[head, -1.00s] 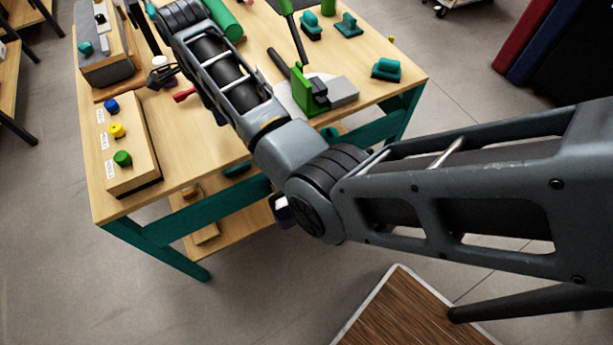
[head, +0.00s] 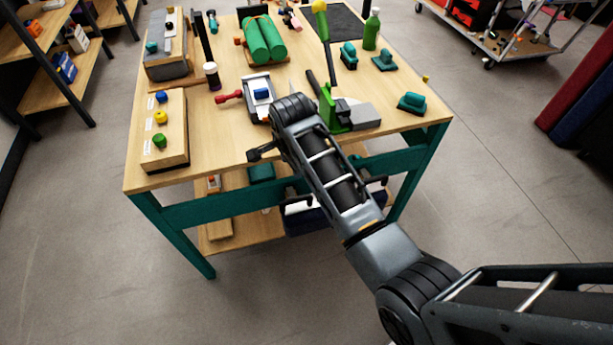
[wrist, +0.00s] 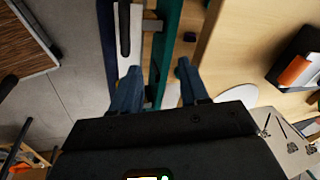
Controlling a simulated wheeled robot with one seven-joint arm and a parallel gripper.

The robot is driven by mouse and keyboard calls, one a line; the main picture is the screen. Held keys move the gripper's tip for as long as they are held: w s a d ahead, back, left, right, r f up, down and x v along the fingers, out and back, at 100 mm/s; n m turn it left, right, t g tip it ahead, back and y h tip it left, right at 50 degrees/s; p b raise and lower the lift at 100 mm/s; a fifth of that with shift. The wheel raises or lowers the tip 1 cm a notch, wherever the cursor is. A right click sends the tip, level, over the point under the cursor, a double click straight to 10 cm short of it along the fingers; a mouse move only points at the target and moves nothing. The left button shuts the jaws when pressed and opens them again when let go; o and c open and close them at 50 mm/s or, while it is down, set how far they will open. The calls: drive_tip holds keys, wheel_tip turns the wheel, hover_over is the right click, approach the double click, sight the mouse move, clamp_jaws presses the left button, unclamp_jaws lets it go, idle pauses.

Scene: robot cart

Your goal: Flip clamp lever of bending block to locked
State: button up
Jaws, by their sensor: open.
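A green upright block (head: 327,108) with a grey base and a dark lever stands near the table's front edge in the head view. A grey fixture (head: 252,110) with a red handle (head: 229,97) and a blue piece lies to its left. I cannot tell for sure which is the bending block, nor its lock state. My gripper is mostly hidden behind my forearm in the head view. In the wrist view my gripper (wrist: 158,88) is open and empty, its two fingers apart over the table's front edge, touching nothing I can see.
The wooden table (head: 215,135) also holds a button box (head: 178,140), green rolls (head: 262,38), a green bottle (head: 371,30) and several teal blocks. A tall lever with a yellow knob (head: 319,6) rises behind the green block. A green beam (wrist: 171,45) runs below the table top.

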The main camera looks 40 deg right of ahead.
drive_tip(key=shift+n+t, duration=0.4)
drive_tip(key=shift+n, duration=0.3)
drive_tip(key=shift+s+d+f, duration=0.3)
drive_tip(key=shift+s+f, duration=0.3)
drive_tip(key=shift+s, duration=0.2)
drive_tip(key=shift+s+d+f, duration=0.25)
drive_tip(key=shift+s+f, duration=0.35)
drive_tip(key=shift+s, duration=0.15)
